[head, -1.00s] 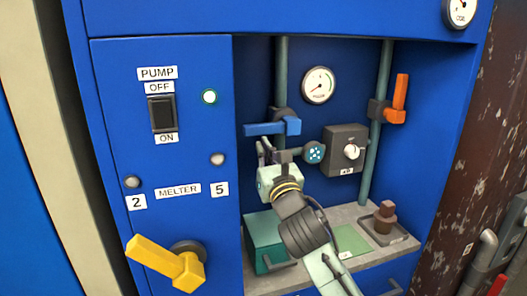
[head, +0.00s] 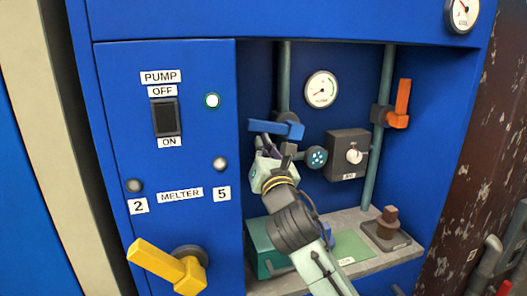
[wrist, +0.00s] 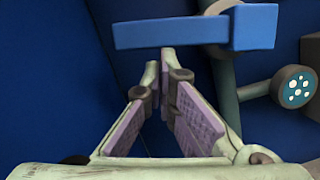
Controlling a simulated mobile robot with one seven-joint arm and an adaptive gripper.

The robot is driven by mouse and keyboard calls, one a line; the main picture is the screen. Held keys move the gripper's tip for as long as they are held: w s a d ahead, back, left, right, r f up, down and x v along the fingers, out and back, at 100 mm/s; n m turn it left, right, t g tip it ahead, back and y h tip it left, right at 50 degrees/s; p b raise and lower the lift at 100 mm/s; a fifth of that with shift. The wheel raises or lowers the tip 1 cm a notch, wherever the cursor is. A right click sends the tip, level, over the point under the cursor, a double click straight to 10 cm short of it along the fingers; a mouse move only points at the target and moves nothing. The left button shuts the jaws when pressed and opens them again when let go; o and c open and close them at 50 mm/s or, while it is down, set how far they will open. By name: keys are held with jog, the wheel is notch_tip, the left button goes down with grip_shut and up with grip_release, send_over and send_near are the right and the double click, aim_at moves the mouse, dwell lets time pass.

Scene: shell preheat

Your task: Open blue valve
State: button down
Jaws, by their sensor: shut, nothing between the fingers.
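The blue valve handle (head: 275,128) sits on the left pipe inside the blue cabinet. In the wrist view the blue handle (wrist: 180,32) crosses the top of the picture. My gripper (head: 266,145) is just below the handle's left part. In the wrist view the fingertips of my gripper (wrist: 161,62) are together with nothing held, right at the handle's lower edge. I cannot tell whether they touch it.
An orange valve handle (head: 402,103) stands upright on the right pipe. A grey box with a knob (head: 347,154) and a round blue dotted fitting (head: 317,157) are right of my gripper. A teal box (head: 261,240) stands below on the shelf. A yellow lever (head: 168,265) juts out at lower left.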

aim_at(260, 125)
notch_tip(260, 125, up, 4)
jog(key=m+h+p, duration=0.1)
jog(key=m, duration=0.4)
jog(key=shift+r+m+h+p, duration=0.1)
jog(key=shift+m+h+p, duration=0.2)
jog(key=shift+h+p, duration=0.1)
jog(key=w+d+r+m+h+p, duration=0.1)
jog(key=d+r+m+p, duration=0.1)
jog(key=d+r+m, duration=0.2)
jog(key=shift+w+d+r+m+g+h, duration=0.25)
jog(key=shift+r+m, duration=0.25)
jog(key=shift+r, duration=0.45)
jog(key=shift+d, duration=0.1)
